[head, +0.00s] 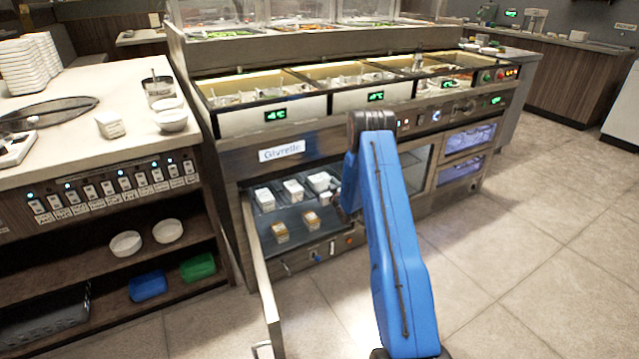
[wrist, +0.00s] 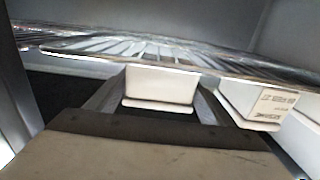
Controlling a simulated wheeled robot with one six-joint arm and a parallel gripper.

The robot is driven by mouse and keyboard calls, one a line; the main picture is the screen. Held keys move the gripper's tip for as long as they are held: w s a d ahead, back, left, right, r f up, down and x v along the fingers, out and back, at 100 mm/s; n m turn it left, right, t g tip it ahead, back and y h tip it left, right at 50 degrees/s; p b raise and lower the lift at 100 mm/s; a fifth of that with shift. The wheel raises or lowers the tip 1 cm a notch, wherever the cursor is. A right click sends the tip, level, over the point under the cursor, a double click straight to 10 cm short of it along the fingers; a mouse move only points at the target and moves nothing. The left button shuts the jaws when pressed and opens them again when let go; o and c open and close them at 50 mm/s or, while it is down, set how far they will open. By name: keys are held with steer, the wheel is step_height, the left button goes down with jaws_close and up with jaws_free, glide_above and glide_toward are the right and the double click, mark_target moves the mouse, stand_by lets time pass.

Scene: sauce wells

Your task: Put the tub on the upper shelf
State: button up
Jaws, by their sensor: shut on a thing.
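My gripper (wrist: 158,98) is shut on a white tub (wrist: 160,84), with one finger at each side of it. The held tub is at the front edge of a wire shelf (wrist: 150,52) in the wrist view; I cannot tell whether it touches the shelf. In the head view my arm reaches into the open cold cabinet and the fingertips are hidden.
In the wrist view a labelled tub (wrist: 258,104) is close to the right finger. The open cabinet door (head: 262,265) stands at the left of the opening. A counter with bowls (head: 172,121) is further left. The floor at the right is clear.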

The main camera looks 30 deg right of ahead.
steer(key=o, duration=1.4)
steer(key=shift+f, duration=0.1)
steer(key=shift+s, duration=0.1)
steer(key=s, duration=1.2)
steer(key=shift+d, duration=0.2)
